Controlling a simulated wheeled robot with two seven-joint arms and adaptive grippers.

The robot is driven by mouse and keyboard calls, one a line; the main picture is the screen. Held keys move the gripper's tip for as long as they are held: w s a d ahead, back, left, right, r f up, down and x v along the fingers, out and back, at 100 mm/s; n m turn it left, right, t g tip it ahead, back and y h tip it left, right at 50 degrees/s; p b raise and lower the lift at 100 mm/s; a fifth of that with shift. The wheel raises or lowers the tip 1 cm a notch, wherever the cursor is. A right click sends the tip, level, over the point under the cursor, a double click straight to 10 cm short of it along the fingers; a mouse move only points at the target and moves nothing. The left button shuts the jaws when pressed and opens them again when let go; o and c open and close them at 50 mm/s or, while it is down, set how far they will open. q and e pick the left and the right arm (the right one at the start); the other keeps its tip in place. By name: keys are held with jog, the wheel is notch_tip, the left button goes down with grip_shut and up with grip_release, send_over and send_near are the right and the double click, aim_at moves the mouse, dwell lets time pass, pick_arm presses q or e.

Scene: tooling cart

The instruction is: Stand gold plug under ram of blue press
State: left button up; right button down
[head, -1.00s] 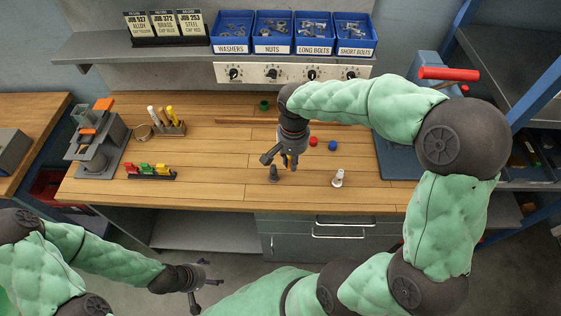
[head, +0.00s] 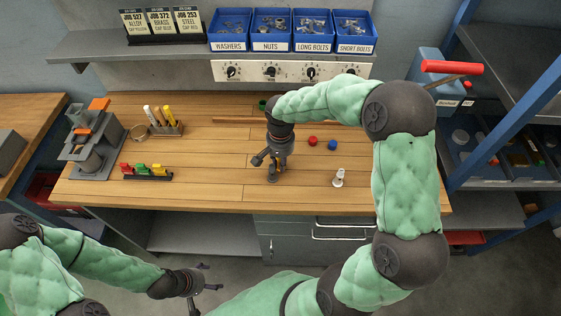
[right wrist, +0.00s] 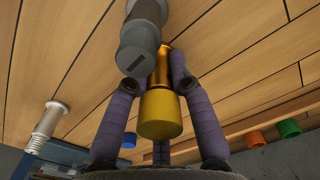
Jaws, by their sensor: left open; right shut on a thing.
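The gold plug (right wrist: 160,115) is between the fingers of my right gripper in the right wrist view; in the head view I cannot make it out. My right gripper (head: 272,165) is shut on it, low over the front middle of the bench. A dark grey plug (right wrist: 139,48) stands close to it and overlaps it in the wrist view. My left gripper (head: 205,282) is open and empty in front of the bench.
A silver plug (head: 338,177) stands right of my right gripper. Red (head: 312,141) and blue (head: 332,145) caps lie behind it. A grey fixture (head: 92,142), a pen holder (head: 165,130) and a clip rack (head: 147,172) stand at the left. The bench middle-left is clear.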

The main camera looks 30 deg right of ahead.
jog(key=shift+r, duration=0.1)
jog(key=c, duration=1.1)
grip_release()
